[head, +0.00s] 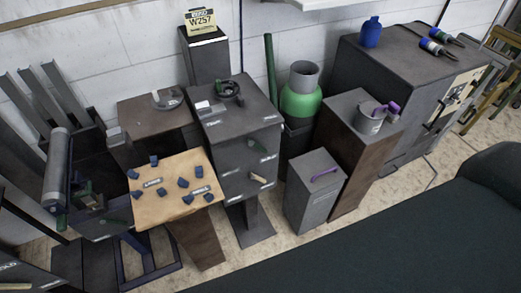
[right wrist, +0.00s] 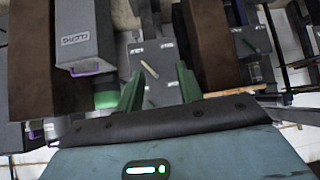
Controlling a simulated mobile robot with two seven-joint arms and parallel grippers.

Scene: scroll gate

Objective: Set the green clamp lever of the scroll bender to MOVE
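A dark grey cabinet (head: 237,130) stands in the middle of the head view, with a dark round fixture (head: 230,89) on top; it may be the scroll bender. Its front has small white labels, too blurred to read, and a cream lever (head: 258,177), tilted. The cream lever also shows in the right wrist view (right wrist: 150,69). My left gripper is not in view.
A tan board (head: 172,205) with several blue blocks stands left of the cabinet. To the right are a green tank (head: 300,98), a grey box (head: 315,194) with a purple handle, and a brown pedestal (head: 352,140). Bare floor (head: 285,236) shows in front.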

